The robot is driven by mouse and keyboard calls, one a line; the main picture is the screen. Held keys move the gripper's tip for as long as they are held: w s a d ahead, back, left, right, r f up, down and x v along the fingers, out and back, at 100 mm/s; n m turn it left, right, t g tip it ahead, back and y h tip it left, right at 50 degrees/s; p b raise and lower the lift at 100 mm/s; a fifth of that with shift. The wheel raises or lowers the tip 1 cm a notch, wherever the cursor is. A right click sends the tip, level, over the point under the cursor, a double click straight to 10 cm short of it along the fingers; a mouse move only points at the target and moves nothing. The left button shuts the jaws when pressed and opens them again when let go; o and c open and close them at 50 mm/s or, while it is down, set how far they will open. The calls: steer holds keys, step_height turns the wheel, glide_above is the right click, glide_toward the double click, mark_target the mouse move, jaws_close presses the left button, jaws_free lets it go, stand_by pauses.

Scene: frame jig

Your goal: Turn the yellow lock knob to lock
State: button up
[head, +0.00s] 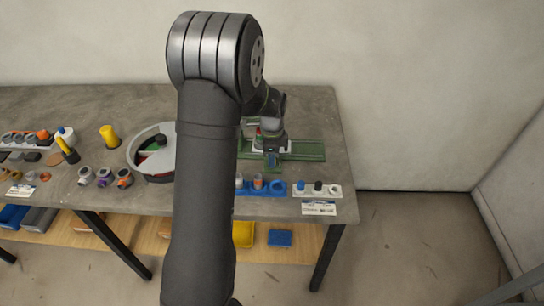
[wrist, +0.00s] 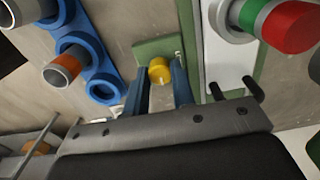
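The yellow lock knob (wrist: 159,68) stands on a green plate (wrist: 150,48) in the wrist view, between the tips of my two blue fingers. My gripper (wrist: 160,78) is open around it; a narrow gap seems to show on each side of the knob. In the head view my gripper (head: 272,158) is low over the green frame jig (head: 308,150) at the table's right end. The knob cannot be made out there.
A white plate (wrist: 215,60) with a green, white and red part (wrist: 280,20) and dark pins lies close right of my fingers. A blue holder (wrist: 97,50) with cylinders is close left.

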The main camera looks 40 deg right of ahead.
jaws_close()
steer(key=shift+n, duration=2.9)
steer(key=o, duration=0.9)
jaws_free()
step_height(320, 180, up, 17)
steer(key=shift+r, duration=0.2)
